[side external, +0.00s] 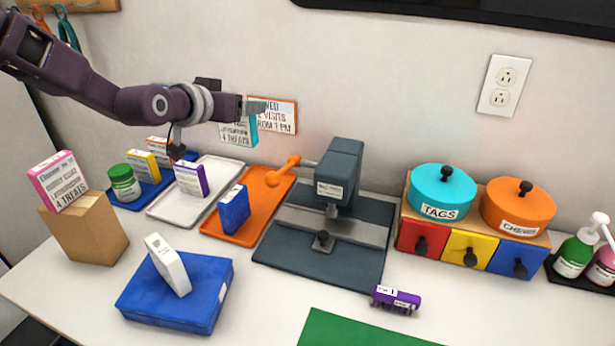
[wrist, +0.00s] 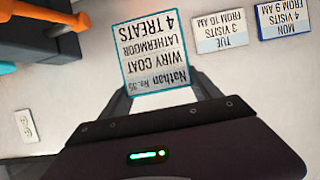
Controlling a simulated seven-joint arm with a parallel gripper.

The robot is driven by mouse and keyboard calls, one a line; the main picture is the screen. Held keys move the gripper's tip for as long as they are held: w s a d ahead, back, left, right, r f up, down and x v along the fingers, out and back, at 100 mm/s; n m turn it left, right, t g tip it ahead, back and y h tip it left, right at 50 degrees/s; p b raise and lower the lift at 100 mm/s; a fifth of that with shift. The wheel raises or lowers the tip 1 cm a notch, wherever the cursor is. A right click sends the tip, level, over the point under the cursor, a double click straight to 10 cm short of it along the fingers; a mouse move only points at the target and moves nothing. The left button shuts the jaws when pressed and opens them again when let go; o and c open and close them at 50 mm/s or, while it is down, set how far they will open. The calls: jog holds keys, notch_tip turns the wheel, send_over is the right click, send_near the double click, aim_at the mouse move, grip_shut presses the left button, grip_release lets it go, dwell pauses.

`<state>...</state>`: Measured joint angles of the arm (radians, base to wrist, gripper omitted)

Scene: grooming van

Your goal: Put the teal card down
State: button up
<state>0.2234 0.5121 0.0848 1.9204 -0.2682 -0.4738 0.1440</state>
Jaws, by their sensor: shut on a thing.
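The teal card (side external: 238,132) has a white printed face and a teal edge. It hangs upright from my gripper (side external: 257,108), high above the table and in front of the wall. In the wrist view the teal card (wrist: 156,55) shows upside-down text reading Nathan No. 35, wiry coat, Lathermoor, 4 treats. My gripper (wrist: 167,98) is shut on the card's edge in that view. The card is apart from everything below it.
A blue tray (side external: 122,203), white tray (side external: 165,214) and orange tray (side external: 212,232) hold upright cards. A grey press (side external: 340,175) stands right of them. A cardboard box (side external: 85,232) with a pink card and a blue case (side external: 165,310) with a white card are in front.

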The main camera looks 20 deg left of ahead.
jog(key=r, duration=0.2)
jog(key=d+r, duration=0.1)
jog(key=r, duration=0.2)
jog(key=shift+s, duration=0.15)
jog(key=s+d+m+g+h, duration=0.1)
jog(key=s+d+m+h, duration=0.2)
jog(key=s+d, duration=0.65)
jog(key=s+d+m+g+h, duration=0.25)
jog(key=s+d, duration=0.45)
jog(key=d, duration=0.5)
jog(key=s+d+m+g+h, duration=0.1)
jog(key=s+d+m+h, duration=0.25)
jog(key=s+d, duration=0.6)
jog(key=shift+t+h, duration=0.25)
jog(key=shift+h, duration=0.05)
jog(key=f, duration=0.7)
jog(key=w+d+f, duration=0.1)
jog(key=f, duration=0.7)
jog(key=d+f, duration=0.1)
jog(key=f, duration=0.7)
jog(key=shift+w+d+f, duration=0.1)
jog(key=shift+w, duration=0.15)
jog(key=shift+f, duration=0.15)
jog(key=o, duration=1.4)
jog(key=shift+c, duration=0.2)
